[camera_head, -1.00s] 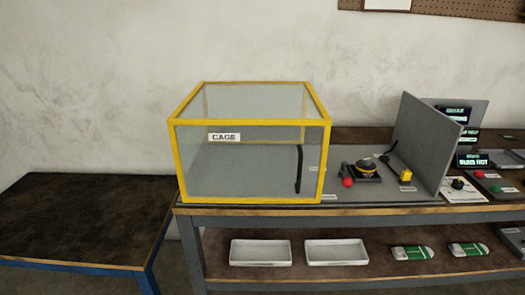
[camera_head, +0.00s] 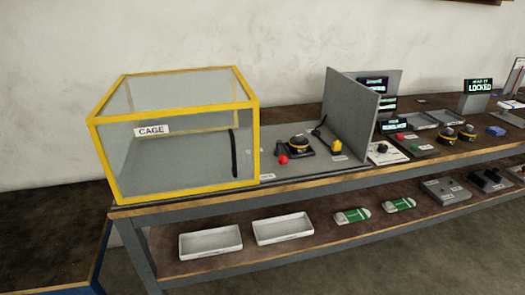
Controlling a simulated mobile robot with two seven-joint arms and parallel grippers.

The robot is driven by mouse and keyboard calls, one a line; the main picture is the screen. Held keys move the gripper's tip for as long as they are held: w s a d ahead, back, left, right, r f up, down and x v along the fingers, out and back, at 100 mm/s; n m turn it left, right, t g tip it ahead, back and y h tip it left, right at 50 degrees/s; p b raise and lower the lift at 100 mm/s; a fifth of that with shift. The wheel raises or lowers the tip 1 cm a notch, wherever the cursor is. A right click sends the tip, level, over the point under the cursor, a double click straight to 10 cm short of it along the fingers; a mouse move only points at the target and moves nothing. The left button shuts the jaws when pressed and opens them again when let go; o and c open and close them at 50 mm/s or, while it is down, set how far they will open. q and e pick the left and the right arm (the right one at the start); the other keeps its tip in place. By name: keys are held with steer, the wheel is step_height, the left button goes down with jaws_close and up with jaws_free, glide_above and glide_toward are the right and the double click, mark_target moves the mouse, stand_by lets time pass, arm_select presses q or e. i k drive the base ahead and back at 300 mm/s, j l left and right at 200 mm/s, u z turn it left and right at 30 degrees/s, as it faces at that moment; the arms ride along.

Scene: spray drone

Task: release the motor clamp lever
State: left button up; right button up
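The motor (camera_head: 299,143), a dark round body with a yellow band, sits on a dark mount on the bench, right of the yellow-framed cage. A red ball-shaped knob (camera_head: 283,159) is at the mount's left front, beside a small dark upright part. It looks like the end of the clamp lever, but the lever itself is too small to make out. Neither gripper is in view.
The cage (camera_head: 255,150) stands left of the motor, and a grey upright panel (camera_head: 349,113) stands to its right. White trays (camera_head: 210,242) and green-and-white packs lie on the lower shelf. More motors, trays and lit displays, one reading LOCKED (camera_head: 479,88), are farther right.

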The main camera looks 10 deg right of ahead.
mark_target(281, 153)
steer(key=l+z, duration=0.1)
steer(key=l, duration=0.35)
steer(key=i+l+z, duration=0.1)
steer(key=l, duration=0.3)
steer(key=i+l, duration=0.1)
steer(key=l, duration=0.35)
steer(key=l+z, duration=0.15)
steer(key=l, duration=0.25)
steer(key=i+l+z, duration=0.1)
steer(key=l, duration=0.3)
steer(key=i+l, duration=0.05)
